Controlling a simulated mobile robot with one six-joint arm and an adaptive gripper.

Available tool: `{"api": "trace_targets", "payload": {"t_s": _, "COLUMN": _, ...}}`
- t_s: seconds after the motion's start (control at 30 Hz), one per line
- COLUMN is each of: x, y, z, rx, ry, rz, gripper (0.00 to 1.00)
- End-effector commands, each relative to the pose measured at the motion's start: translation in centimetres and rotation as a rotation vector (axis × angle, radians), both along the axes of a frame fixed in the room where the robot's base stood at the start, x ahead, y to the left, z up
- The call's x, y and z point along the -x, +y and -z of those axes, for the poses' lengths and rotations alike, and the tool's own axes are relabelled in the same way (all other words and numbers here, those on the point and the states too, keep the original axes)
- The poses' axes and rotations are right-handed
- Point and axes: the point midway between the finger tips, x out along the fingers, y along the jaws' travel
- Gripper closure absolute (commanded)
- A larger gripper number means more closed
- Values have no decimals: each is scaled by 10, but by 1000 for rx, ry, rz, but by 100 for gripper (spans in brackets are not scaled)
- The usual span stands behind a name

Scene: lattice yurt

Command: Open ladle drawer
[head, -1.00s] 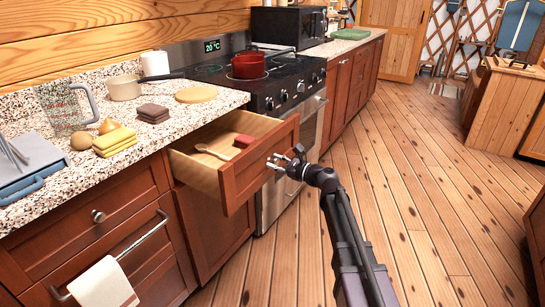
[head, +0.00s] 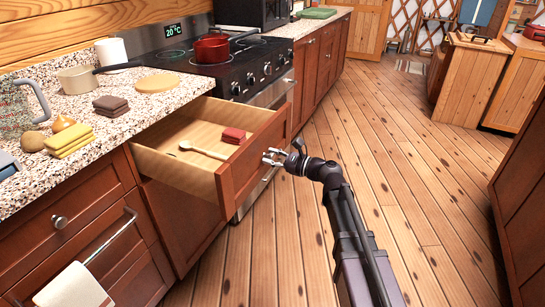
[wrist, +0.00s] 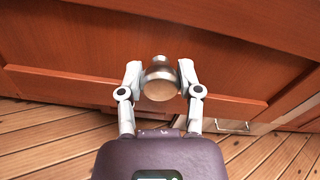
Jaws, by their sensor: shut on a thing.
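The ladle drawer (head: 253,157) stands pulled out from the counter front, with its inside showing. A wooden spoon or ladle (head: 203,150) and a folded dark red cloth (head: 233,136) lie in it. My gripper (head: 274,157) is at the drawer's front face. In the wrist view its two fingers (wrist: 160,82) are on either side of the round metal knob (wrist: 160,78) and shut on it. The drawer's red-brown front fills the upper part of the wrist view.
The counter (head: 140,118) above holds a pan (head: 76,79), folded cloths and a round board. A stove (head: 240,70) with a red pot (head: 212,48) stands beyond the drawer. A cabinet (head: 520,190) is at the right. The wooden floor between is clear.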

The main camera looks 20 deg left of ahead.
Motion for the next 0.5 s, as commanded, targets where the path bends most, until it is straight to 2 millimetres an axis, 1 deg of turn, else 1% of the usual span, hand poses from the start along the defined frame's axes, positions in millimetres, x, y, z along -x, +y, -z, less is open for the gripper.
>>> {"api": "trace_targets", "payload": {"t_s": 0.03, "x": -5, "y": 1, "z": -1, "rx": -5, "ry": 1, "rz": 9, "gripper": 100}}
{"api": "trace_targets", "payload": {"t_s": 0.17, "x": -3, "y": 4, "z": -1, "rx": -5, "ry": 1, "rz": 6, "gripper": 100}}
{"api": "trace_targets", "payload": {"t_s": 0.2, "x": -3, "y": 5, "z": -1, "rx": -5, "ry": 1, "rz": 5, "gripper": 42}}
{"api": "trace_targets", "payload": {"t_s": 0.27, "x": -2, "y": 6, "z": -1, "rx": -5, "ry": 1, "rz": 2, "gripper": 25}}
{"api": "trace_targets", "payload": {"t_s": 0.3, "x": -1, "y": 6, "z": -1, "rx": -5, "ry": 1, "rz": 1, "gripper": 19}}
{"api": "trace_targets", "payload": {"t_s": 0.5, "x": 1, "y": 8, "z": -1, "rx": -3, "ry": 0, "rz": -4, "gripper": 19}}
